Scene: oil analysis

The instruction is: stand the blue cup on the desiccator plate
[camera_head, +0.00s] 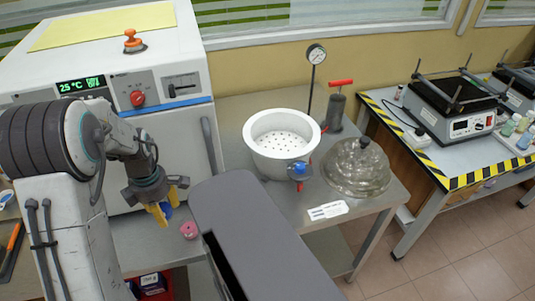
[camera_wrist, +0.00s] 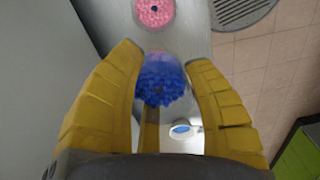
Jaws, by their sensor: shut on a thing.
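The blue cup (camera_wrist: 160,82), clear-walled with blue granules in it, is between the two yellow fingers of my gripper (camera_wrist: 165,95) in the wrist view. In the head view, my gripper (camera_head: 163,210) is shut on it at the lower left, and only a bit of blue (camera_head: 173,196) shows there. The desiccator plate (camera_head: 283,141) is the white disc with holes inside the white desiccator bowl (camera_head: 254,158), to the right of my gripper. The bowl is open, and nothing stands on the visible part of the plate.
A pink cup (camera_head: 189,230) stands on the bench near my gripper and shows in the wrist view (camera_wrist: 154,12). The glass lid (camera_head: 357,170) rests right of the bowl. A blue-knobbed valve (camera_head: 299,170) is at the bowl's front. A white oven (camera_head: 185,140) stands left, a gauge (camera_head: 316,55) behind.

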